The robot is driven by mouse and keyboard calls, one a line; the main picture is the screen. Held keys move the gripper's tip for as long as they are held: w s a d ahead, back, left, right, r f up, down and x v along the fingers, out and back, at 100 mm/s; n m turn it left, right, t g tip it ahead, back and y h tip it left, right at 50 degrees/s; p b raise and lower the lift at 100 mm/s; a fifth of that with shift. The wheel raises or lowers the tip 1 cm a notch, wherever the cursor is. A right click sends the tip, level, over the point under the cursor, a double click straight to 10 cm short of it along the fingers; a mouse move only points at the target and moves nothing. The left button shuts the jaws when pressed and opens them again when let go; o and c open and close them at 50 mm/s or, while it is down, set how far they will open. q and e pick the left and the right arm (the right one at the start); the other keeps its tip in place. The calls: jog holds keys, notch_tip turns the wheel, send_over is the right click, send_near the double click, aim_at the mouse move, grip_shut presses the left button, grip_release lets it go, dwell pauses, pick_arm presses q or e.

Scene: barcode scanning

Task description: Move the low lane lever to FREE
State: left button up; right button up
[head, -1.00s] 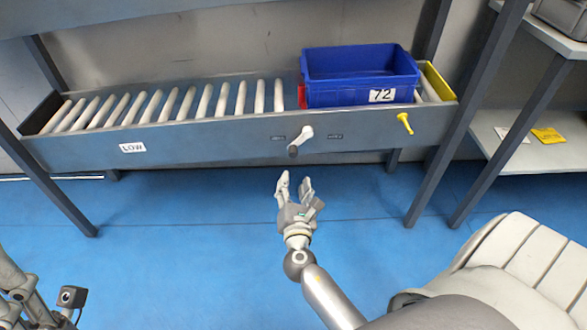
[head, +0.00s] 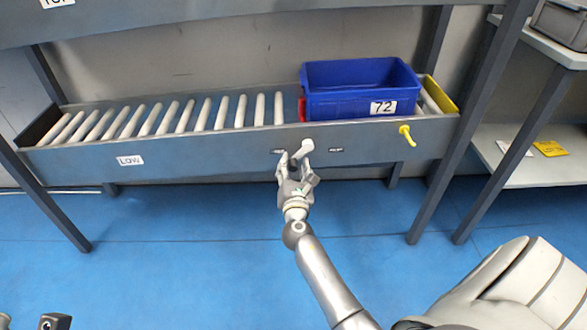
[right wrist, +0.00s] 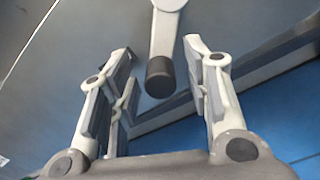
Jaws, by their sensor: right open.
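The low lane (head: 215,140) is a grey roller conveyor with a label reading LOW (head: 130,160) on its front. My right gripper (head: 295,160) is open in front of the lever. In the right wrist view, the lever (right wrist: 165,35) hangs from the top with its dark knob (right wrist: 160,77) between the two open fingers (right wrist: 163,85). I cannot tell whether either finger touches it.
A blue bin marked 72 (head: 350,103) stands on the lane's right end, beside a red piece (head: 302,108). Grey posts (head: 470,125) stand at the right. The blue floor (head: 180,240) is clear.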

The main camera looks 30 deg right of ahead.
jog(key=shift+c, duration=0.2)
grip_shut()
